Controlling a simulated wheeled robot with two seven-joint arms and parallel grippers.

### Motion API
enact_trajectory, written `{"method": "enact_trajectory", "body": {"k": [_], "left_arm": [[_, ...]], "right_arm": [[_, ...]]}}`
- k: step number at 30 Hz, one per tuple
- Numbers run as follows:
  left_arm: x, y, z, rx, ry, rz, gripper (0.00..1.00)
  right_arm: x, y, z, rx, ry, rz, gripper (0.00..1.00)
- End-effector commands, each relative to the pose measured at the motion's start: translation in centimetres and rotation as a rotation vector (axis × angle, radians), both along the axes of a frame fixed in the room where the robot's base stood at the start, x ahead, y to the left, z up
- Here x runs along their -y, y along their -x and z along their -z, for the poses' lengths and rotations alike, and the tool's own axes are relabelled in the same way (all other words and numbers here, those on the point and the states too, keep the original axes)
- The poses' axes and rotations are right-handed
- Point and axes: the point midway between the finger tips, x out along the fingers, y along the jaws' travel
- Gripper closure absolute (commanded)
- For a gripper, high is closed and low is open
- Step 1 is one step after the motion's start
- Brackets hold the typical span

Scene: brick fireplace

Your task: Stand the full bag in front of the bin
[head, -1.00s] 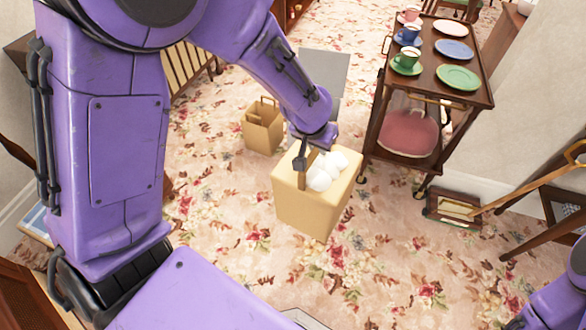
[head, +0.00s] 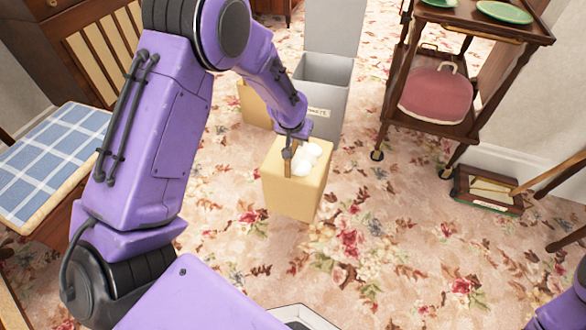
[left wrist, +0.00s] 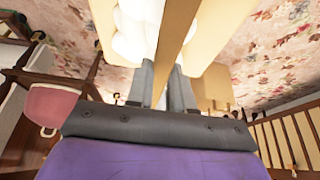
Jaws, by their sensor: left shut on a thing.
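The full bag (head: 292,195) is a tan paper bag with white rounded items showing at its top. My left gripper (head: 291,158) is shut on the bag's handle, and the bag hangs upright in front of the grey bin (head: 325,90). Whether its base touches the carpet is hard to tell. In the left wrist view the fingers (left wrist: 165,88) pinch the tan handle strip, with the white items (left wrist: 140,25) beside it. The bin has its lid up and a label on its front. My right gripper is not in view; only part of my right arm shows at the lower right.
A second tan bag (head: 255,106) stands left of the bin, partly behind my left arm. A wooden trolley (head: 440,125) with dishes and a dark pink bag (head: 436,95) stands at the right. A chair with a blue checked cushion (head: 50,155) is at the left. The floral carpet in front is open.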

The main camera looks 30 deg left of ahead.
Motion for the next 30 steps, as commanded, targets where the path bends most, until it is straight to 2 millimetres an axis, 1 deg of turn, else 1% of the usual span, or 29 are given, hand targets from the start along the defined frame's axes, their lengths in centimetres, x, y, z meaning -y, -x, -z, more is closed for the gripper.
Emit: {"method": "enact_trajectory", "body": {"k": [1,4,8,14,19,21,24,27,30], "left_arm": [[-0.2,-0.2,0.4,0.003,-0.001,-0.002,1.00],[-0.6,-0.7,0.7,0.003,0.000,-0.003,1.00],[-1.7,-1.9,1.6,0.002,0.001,-0.005,1.00],[-3.9,-4.6,3.2,0.004,0.001,-0.005,1.00],[-6.2,-7.2,4.9,0.004,0.000,-0.005,1.00],[-6.7,-8.0,6.3,0.001,0.000,-0.003,1.00],[-7.7,-9.1,8.0,0.002,0.000,-0.004,1.00],[-8.3,-9.9,9.2,0.003,0.000,-0.004,1.00],[-8.7,-10.4,9.7,0.003,0.000,-0.003,1.00]], "right_arm": [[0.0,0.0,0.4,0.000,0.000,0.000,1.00],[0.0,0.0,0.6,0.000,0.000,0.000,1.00],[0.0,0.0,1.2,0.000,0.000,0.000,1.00],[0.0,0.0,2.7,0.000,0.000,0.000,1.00],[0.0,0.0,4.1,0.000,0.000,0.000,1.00],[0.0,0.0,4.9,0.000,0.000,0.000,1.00],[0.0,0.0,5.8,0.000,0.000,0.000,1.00],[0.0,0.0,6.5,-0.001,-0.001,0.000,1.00],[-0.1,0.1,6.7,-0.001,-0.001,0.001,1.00]]}}
